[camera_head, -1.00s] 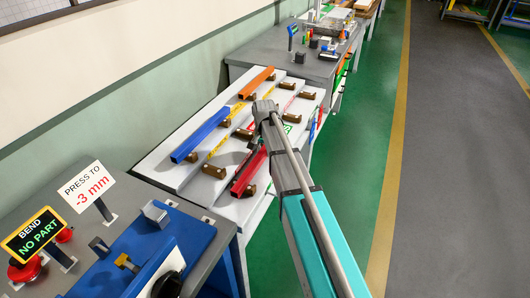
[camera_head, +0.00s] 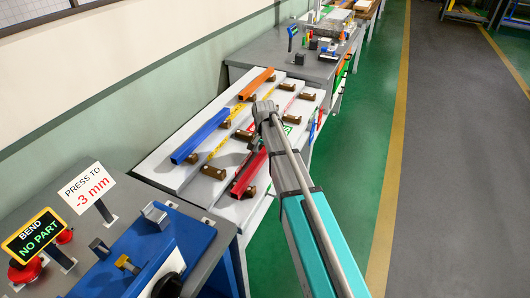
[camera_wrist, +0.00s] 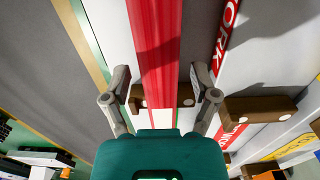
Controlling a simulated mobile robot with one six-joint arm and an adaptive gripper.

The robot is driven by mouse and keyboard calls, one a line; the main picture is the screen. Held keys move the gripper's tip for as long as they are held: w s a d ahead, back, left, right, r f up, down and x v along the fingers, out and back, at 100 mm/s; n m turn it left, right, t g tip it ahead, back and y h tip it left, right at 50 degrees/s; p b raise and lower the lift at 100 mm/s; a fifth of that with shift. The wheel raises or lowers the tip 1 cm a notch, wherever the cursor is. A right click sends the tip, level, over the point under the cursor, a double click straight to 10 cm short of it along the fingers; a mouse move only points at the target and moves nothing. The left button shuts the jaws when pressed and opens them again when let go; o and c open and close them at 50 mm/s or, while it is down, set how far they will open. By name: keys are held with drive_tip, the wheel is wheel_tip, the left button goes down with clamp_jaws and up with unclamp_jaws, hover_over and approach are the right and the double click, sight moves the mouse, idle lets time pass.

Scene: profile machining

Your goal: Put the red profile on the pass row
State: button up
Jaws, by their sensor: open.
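The red profile (camera_head: 249,172) is a long bar lying on brown blocks on the front step of the white stepped rack (camera_head: 160,160), partly hidden by my arm in the head view. In the wrist view the red profile (camera_wrist: 157,45) runs up the middle over a brown block (camera_wrist: 137,98). My gripper (camera_wrist: 160,72) is open, with one finger on each side of the profile and a gap on both sides. Its height over the profile is hard to tell. My arm hides the gripper in the head view. A red strip ending in "WORK" (camera_wrist: 227,30) runs beside the profile. I cannot read a pass label.
A blue profile (camera_head: 201,135) and an orange profile (camera_head: 256,83) lie on the back step. A yellow strip (camera_head: 221,143) runs on the middle step. The bend press (camera_head: 145,250) stands at the near left. A grey table (camera_head: 300,58) with parts stands beyond the rack. The floor at right is clear.

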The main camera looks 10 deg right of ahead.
wheel_tip(320, 180, up, 12)
drive_tip(key=p, duration=1.1)
drive_tip(key=shift+f, duration=0.1)
idle(0.6)
drive_tip(key=s+d+n, duration=0.1)
drive_tip(key=s+n, duration=0.6)
drive_tip(key=s, duration=1.7)
drive_tip(key=shift+s+d, duration=0.25)
drive_tip(key=shift+d, duration=0.15)
